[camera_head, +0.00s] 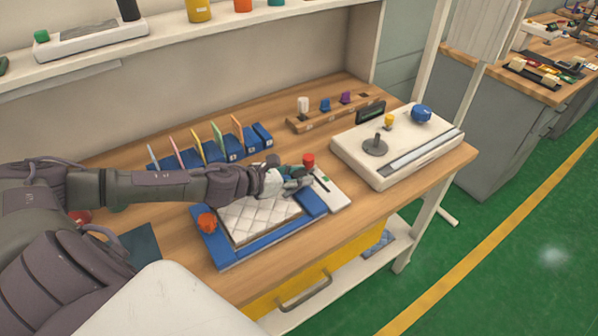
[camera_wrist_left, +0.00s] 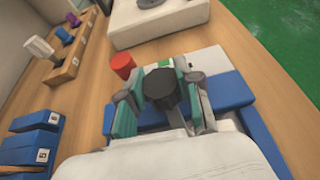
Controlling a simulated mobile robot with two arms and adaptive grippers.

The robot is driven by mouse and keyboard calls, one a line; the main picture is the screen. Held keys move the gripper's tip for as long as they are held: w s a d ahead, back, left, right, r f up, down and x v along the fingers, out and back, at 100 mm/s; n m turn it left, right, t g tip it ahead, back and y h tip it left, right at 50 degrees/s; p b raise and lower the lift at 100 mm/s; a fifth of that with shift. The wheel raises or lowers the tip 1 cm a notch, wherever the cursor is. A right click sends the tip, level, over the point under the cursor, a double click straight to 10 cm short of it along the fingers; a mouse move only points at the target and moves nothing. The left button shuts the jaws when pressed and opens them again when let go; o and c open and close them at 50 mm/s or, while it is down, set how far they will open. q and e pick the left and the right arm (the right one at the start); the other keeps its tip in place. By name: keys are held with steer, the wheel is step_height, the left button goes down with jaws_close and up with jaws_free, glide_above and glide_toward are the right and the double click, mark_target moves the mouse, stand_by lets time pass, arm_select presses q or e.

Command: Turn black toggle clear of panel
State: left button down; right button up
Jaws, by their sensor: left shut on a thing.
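The panel is a white quilted pad (camera_head: 250,220) in a blue frame (camera_head: 265,247) on the wooden bench. My left gripper (camera_head: 293,178) is over its far right corner. In the left wrist view, the gripper (camera_wrist_left: 165,98) has its two fingers on either side of the black toggle (camera_wrist_left: 160,86), a dark round knob, and is shut on it. In the head view, the gripper hides the toggle. I cannot tell which way the toggle points or whether it overlaps the panel. My right gripper is not in view.
An orange-red knob (camera_head: 207,222) is at the frame's left. Blue slotted holders (camera_head: 215,152) and a white console (camera_head: 397,147) stand behind.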

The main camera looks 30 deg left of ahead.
arm_select(q)
steer(key=n+y+p, duration=0.2)
steer(key=y+p, duration=0.1)
steer(key=n+y+p, duration=0.6)
steer(key=shift+d+r+y, duration=0.15)
steer(key=shift+r+y, duration=0.15)
steer(key=n+g+y+p, duration=0.1)
steer(key=n+y+p, duration=0.2)
steer(key=shift+f+n+y, duration=0.1)
steer(key=shift+n+y, duration=0.2)
steer(key=shift+n, duration=0.1)
steer(key=n+g+y+p, duration=0.1)
steer(key=n+g+y, duration=0.1)
steer(key=shift+f+n+y, duration=0.1)
steer(key=shift+n+y, duration=0.2)
steer(key=shift+n, duration=0.1)
steer(key=shift+n+g+y+p, duration=0.5)
steer(key=shift+n+g, duration=0.1)
steer(key=shift+g, duration=0.2)
steer(key=shift+a, duration=0.2)
steer(key=c, duration=0.8)
jaws_free()
steer(key=shift+f, duration=0.1)
steer(key=shift+o, duration=0.2)
steer(key=shift+d, duration=0.1)
steer(key=v, duration=1.1)
steer(key=shift+d+r+g, duration=0.25)
steer(key=shift+d+g, duration=0.05)
steer(key=shift+d, duration=0.1)
